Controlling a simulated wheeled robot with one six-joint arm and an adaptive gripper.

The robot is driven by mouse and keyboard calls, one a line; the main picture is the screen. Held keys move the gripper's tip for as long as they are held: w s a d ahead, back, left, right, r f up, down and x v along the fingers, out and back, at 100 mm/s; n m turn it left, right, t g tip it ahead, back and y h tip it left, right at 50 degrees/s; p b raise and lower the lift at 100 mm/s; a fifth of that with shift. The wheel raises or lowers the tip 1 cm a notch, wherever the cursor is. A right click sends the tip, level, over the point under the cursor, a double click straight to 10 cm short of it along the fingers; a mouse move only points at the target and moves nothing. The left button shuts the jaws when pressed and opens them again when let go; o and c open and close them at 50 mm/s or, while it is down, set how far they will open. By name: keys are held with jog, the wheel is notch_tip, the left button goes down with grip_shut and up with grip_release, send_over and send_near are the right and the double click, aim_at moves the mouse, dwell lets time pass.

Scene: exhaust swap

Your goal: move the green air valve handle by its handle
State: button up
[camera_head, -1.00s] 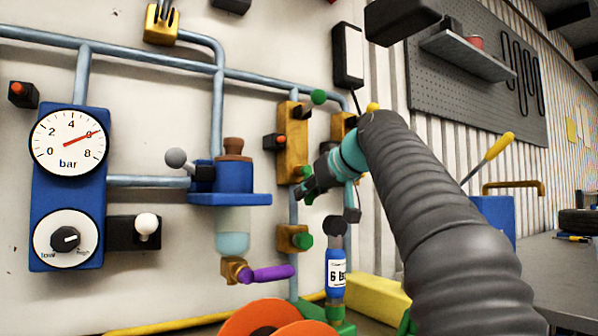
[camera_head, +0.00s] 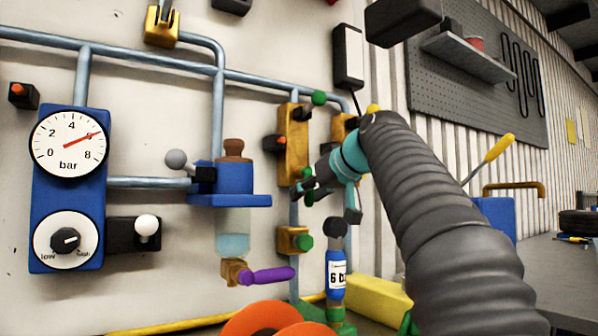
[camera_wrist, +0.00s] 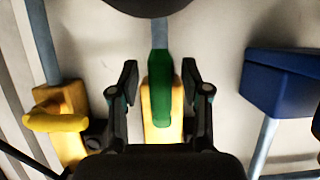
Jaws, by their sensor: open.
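The green air valve handle (camera_wrist: 161,85) is an elongated green lever lying over a yellow-brass valve body (camera_wrist: 158,128) in the wrist view. My gripper (camera_wrist: 160,80) is open, with one dark finger on each side of the handle and a visible gap to both. How far the fingertips reach in depth is hard to tell. In the head view, my gripper (camera_head: 313,187) is at the lower end of the brass body (camera_head: 293,148), with a bit of green (camera_head: 306,172) showing beside it. My wrist and the black housing hide parts of the valve.
A blue unit (camera_wrist: 285,82) stands right of the valve in the wrist view, and a yellow valve (camera_wrist: 60,108) stands left. In the head view, a green ball knob (camera_head: 318,97) sits above my gripper, a blue bottle (camera_head: 336,270) below, and a purple lever (camera_head: 268,275) lower left.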

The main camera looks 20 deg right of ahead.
jog(key=p+v, duration=0.1)
jog(key=v, duration=1.2)
jog(key=shift+s+r, duration=0.2)
jog(key=shift+s, duration=0.05)
dwell(0.4)
jog(key=shift+d+r+p, duration=0.1)
jog(key=shift+r+p, duration=1.2)
jog(key=shift+r, duration=1.2)
jog(key=shift+s, duration=0.1)
jog(key=s+b, duration=0.2)
jog(key=s, duration=1.3)
jog(key=shift+s, duration=0.4)
